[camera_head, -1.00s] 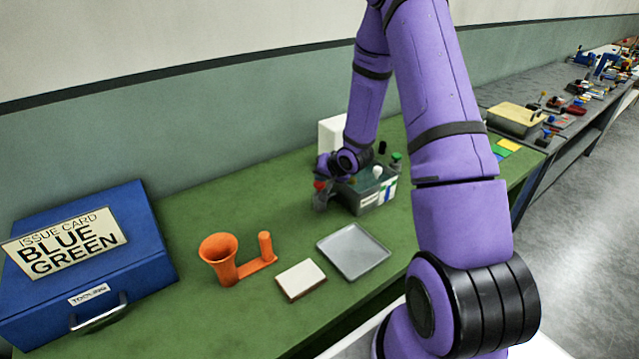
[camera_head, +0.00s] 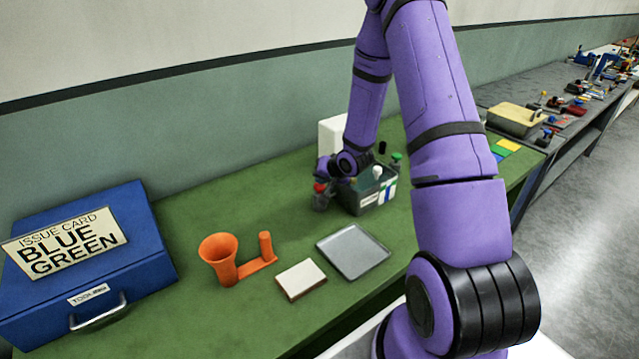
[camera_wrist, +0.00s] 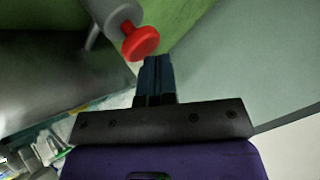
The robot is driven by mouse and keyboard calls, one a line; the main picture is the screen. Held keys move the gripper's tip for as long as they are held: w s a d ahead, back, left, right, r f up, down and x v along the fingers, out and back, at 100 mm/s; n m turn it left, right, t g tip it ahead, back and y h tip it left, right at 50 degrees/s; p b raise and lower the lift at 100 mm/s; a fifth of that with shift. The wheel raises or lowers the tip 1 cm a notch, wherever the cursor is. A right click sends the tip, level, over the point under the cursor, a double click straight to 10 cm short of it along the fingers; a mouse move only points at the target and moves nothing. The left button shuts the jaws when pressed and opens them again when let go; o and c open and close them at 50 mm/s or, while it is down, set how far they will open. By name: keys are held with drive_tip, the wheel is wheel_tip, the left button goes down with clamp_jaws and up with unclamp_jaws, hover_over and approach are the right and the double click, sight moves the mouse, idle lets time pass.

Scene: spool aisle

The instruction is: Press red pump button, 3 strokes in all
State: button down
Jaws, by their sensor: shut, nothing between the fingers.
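The red pump button (camera_wrist: 141,43) shows in the wrist view as a round red cap on the end of a grey cylinder (camera_wrist: 112,14). In the head view the red button (camera_head: 320,187) is a small red spot at the left side of the grey bin, just below my purple wrist. My gripper (camera_wrist: 154,62) is shut and empty. Its dark fingertips lie very close to the button's edge in the wrist view; I cannot tell whether they touch it. In the head view the fingers are mostly hidden by the wrist and too small to make out.
The grey bin (camera_head: 371,205) holds bottles with coloured caps. A grey tray (camera_head: 352,252), a white-topped block (camera_head: 301,279) and an orange funnel holder (camera_head: 224,262) stand nearer on the green bench. A blue case (camera_head: 150,245) is at the left.

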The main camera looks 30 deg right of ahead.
sight(322, 185)
drive_tip(key=shift+f, duration=0.45)
idle(0.4)
drive_tip(key=shift+r, duration=0.9)
drive_tip(key=shift+r, duration=3)
